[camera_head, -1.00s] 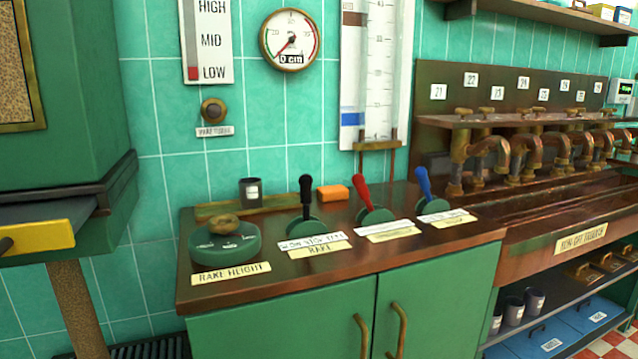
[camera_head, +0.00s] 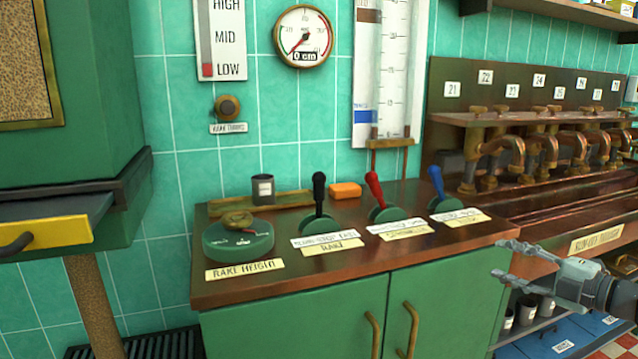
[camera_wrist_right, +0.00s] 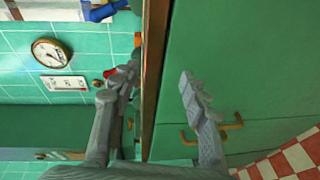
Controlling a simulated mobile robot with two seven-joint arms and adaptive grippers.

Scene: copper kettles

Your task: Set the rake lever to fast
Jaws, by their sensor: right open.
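The rake lever (camera_head: 318,196) has a black handle and stands nearly upright on a green round base, behind a yellow label reading RAKE. A white strip with position words lies above that label; its print is hard to read. My right gripper (camera_head: 502,262) is open and empty at the lower right of the head view, in front of the counter and well right of the lever. In the right wrist view the open fingers (camera_wrist_right: 150,92) show against the cabinet front and counter edge. My left gripper is not in view.
A red lever (camera_head: 375,190) and a blue lever (camera_head: 437,183) stand right of the black one. The rake height dial (camera_head: 238,241) is to its left. A dark cup (camera_head: 263,189) and an orange block (camera_head: 345,190) stand behind. Green cabinet doors (camera_head: 300,318) are below the counter.

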